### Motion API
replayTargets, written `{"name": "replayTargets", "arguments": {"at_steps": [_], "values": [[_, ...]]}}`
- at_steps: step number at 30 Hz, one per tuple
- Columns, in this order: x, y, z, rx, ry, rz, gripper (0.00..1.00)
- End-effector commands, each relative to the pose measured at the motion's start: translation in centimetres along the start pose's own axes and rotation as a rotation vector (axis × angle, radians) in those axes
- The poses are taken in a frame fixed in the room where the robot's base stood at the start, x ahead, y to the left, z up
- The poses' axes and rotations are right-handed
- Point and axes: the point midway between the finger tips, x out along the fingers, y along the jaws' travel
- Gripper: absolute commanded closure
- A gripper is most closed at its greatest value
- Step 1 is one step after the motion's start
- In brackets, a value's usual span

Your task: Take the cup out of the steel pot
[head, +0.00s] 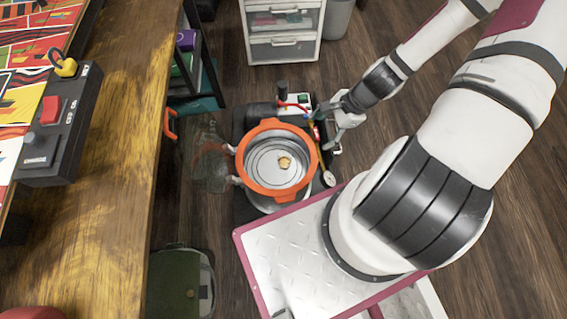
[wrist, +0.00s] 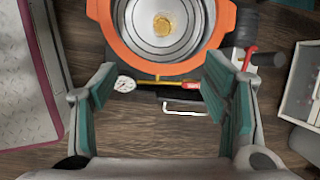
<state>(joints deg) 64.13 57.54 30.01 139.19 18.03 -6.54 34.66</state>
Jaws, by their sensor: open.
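The steel pot (head: 255,180) has an orange rim with side handles and stands on dark equipment on the floor. It also shows at the top of the wrist view (wrist: 205,20). A small golden-tan object (head: 284,163) lies inside on the pot's bottom; it also shows in the wrist view (wrist: 163,25). It may be the cup, but its shape is too small to tell. My gripper (head: 330,128) is beside the pot's right side. In the wrist view, its fingers (wrist: 162,72) are spread apart with nothing between them, and the pot lies beyond the tips.
A pressure gauge (head: 329,179) and red-handled valve parts (head: 293,105) sit close around the pot. A wooden bench (head: 110,200) with a switch box (head: 62,125) is on the left. A drawer unit (head: 284,48) stands behind.

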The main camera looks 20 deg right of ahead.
Motion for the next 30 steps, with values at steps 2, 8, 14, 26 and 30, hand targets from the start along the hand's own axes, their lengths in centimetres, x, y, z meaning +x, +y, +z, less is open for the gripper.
{"name": "replayTargets", "arguments": {"at_steps": [2, 8, 14, 26, 30], "values": [[3.2, 0.7, -0.6, 0.109, -0.034, -0.02, 0.32], [8.6, 1.5, -1.2, 0.348, -0.093, -0.072, 0.32], [11.5, 1.7, -1.4, 0.502, -0.128, -0.105, 0.32], [16.8, 1.1, -0.9, 0.548, -0.14, -0.114, 0.32], [19.1, 0.8, -0.7, 0.548, -0.139, -0.114, 0.32]]}}
